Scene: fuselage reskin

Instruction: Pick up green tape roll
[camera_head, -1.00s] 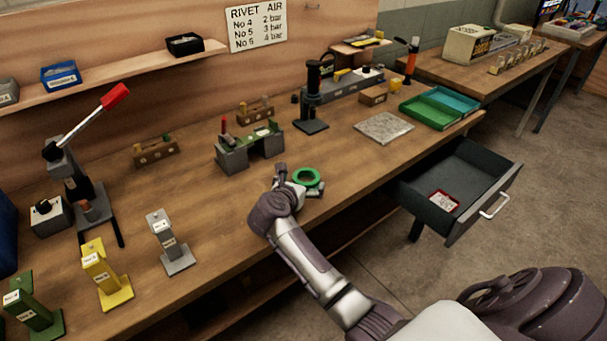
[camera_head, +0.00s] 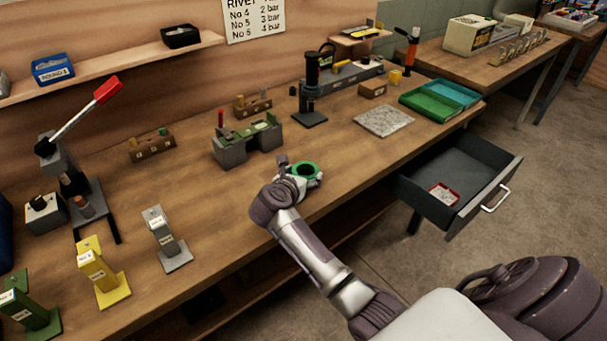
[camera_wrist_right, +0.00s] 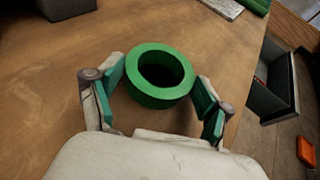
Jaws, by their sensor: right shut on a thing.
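The green tape roll (camera_head: 313,165) lies flat near the front of the wooden bench, its round hole facing up. In the right wrist view the roll (camera_wrist_right: 158,98) sits between my two fingers, and its dark hole shows. My right gripper (camera_head: 300,173) reaches over the bench's front edge and is shut on the roll, one finger on each side of it; the wrist view also shows the gripper (camera_wrist_right: 160,76) with its green pads. The roll appears at bench level; I cannot tell any gap beneath it. My left gripper is not in view.
A grey fixture block (camera_head: 232,152) stands behind the roll. Grey (camera_head: 166,238), yellow (camera_head: 98,274) and green (camera_head: 30,309) stands are at left. A stone plate (camera_head: 384,121) lies right. An open drawer (camera_head: 436,211) juts out at the front right. Bench around the roll is clear.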

